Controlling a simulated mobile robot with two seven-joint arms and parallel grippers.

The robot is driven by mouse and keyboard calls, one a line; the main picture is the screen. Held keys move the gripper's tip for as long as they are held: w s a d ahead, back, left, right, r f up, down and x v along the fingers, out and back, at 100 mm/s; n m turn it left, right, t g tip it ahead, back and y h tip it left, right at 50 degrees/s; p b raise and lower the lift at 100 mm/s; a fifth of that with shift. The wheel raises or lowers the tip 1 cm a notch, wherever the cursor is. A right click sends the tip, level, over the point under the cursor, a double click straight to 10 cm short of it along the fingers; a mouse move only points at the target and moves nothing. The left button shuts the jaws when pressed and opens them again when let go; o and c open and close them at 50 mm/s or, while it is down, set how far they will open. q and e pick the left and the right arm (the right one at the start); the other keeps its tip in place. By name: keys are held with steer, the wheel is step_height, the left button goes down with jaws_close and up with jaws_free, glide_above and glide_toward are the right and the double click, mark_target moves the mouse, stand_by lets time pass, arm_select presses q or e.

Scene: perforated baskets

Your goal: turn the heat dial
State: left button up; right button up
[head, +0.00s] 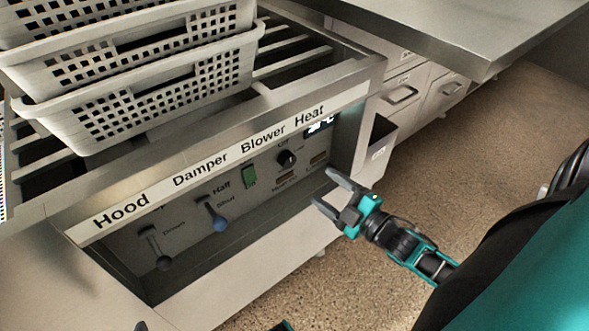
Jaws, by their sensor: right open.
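The heat dial (287,158) is a small round black knob on the recessed control panel, below and left of the word Heat and a lit display (319,126). My right gripper (321,187) is in front of the panel, to the right of and below the dial. Its two fingers are spread and empty, pointing left towards the panel, apart from the dial. Of my left gripper, at most a dark tip shows at the bottom edge; its jaws are hidden.
Left on the panel are a hood lever (163,262), a blue-tipped damper lever (219,222) and a green blower switch (249,176). White perforated baskets (130,112) stand on the rack above. A steel table (440,30) is at upper right. Speckled floor lies open to the right.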

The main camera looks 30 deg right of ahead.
mark_target(292, 163)
arm_select(q)
steer(key=shift+w+d+f+b, duration=0.1)
steer(key=shift+d+f+b, duration=0.45)
steer(key=shift+b, duration=0.65)
arm_select(e)
steer(key=w, duration=0.3)
steer(key=w+a, duration=0.1)
steer(key=w, duration=0.3)
steer(key=w+a, duration=0.1)
steer(key=w, duration=0.2)
steer(key=shift+w, duration=0.35)
steer(key=shift+c, duration=0.3)
steer(key=c, duration=1)
arm_select(q)
steer(key=shift+w+a, duration=0.1)
steer(key=shift+a, duration=0.1)
